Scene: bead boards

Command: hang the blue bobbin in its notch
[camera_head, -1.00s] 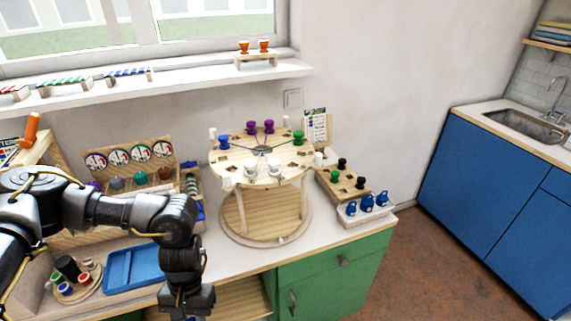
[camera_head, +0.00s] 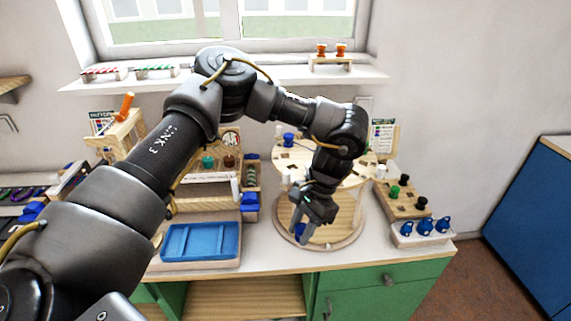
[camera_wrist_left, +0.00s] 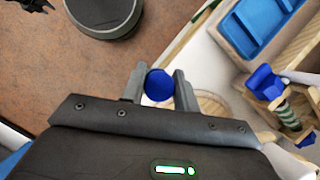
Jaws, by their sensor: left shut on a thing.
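A blue bobbin (camera_head: 300,230) is in my left gripper (camera_head: 305,226), held in front of the round wooden stand. In the left wrist view the blue bobbin (camera_wrist_left: 158,86) shows its round end between the two fingers of the left gripper (camera_wrist_left: 160,84). The stand's round notched top (camera_head: 355,178) is partly hidden behind my left arm. Another blue bobbin (camera_head: 289,139) sits at the back left of that top. The notches near the gripper are mostly covered, so I cannot tell which is empty. My right gripper is not in view.
The stand's base disc (camera_head: 348,234) is below the gripper. A blue tray (camera_head: 200,241) lies to the left. A wooden block with green and black bobbins (camera_head: 393,191) and a white holder with blue pieces (camera_head: 425,237) stand right. The counter's front strip is clear.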

